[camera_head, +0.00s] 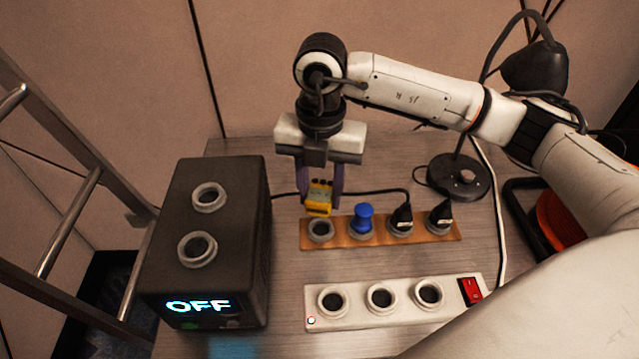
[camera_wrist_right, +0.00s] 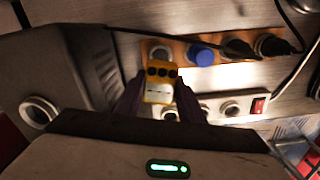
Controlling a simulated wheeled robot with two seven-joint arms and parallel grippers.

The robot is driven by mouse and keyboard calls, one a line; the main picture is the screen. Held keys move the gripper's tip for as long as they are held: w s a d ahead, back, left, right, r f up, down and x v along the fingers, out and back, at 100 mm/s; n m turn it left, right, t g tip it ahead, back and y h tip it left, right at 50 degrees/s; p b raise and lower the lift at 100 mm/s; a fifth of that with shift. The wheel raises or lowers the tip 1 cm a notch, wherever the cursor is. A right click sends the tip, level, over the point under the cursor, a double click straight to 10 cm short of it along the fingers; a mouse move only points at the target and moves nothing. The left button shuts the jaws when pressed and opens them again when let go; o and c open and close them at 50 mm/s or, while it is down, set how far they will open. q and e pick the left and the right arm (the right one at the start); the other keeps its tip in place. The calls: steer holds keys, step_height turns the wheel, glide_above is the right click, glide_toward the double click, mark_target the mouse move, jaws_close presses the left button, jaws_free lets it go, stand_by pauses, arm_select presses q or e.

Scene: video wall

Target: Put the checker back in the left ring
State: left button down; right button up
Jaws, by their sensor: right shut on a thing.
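The checker (camera_head: 319,197) is a small yellow block with dark round marks at its top. My right gripper (camera_head: 319,190) is shut on it and holds it upright, just behind and above the left ring (camera_head: 321,230) of the wooden strip (camera_head: 340,242). That ring looks empty; whether the checker's lower end touches it I cannot tell. In the right wrist view the checker (camera_wrist_right: 161,84) sits between my fingertips, with the left ring (camera_wrist_right: 160,50) partly hidden beyond it. My left gripper is not in view.
A blue plug (camera_head: 362,219) and two black plugs (camera_head: 401,219) stand in the strip's other rings. In front lies a white power strip (camera_head: 355,318) with three empty rings and a red switch (camera_head: 470,291). A black box (camera_head: 240,240) reading OFF stands left. A lamp base (camera_head: 460,176) stands behind right.

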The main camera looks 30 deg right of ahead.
mark_target(319, 209)
steer(key=m, duration=0.3)
steer(key=shift+w+d+m, duration=0.1)
steer(key=shift+w+m, duration=0.2)
steer(key=shift+w, duration=0.05)
steer(key=shift+w+d+m, duration=0.1)
steer(key=shift+w+m, duration=0.1)
steer(key=shift+m, duration=0.9)
steer(key=shift+f+b, duration=0.9)
steer(key=shift+f, duration=0.5)
steer(key=shift+f+b, duration=0.6)
steer(key=shift+f, duration=0.25)
steer(key=shift+f+b, duration=0.5)
steer(key=shift+f, duration=0.4)
steer(key=shift+f+b, duration=0.95)
steer(key=shift+f, duration=0.15)
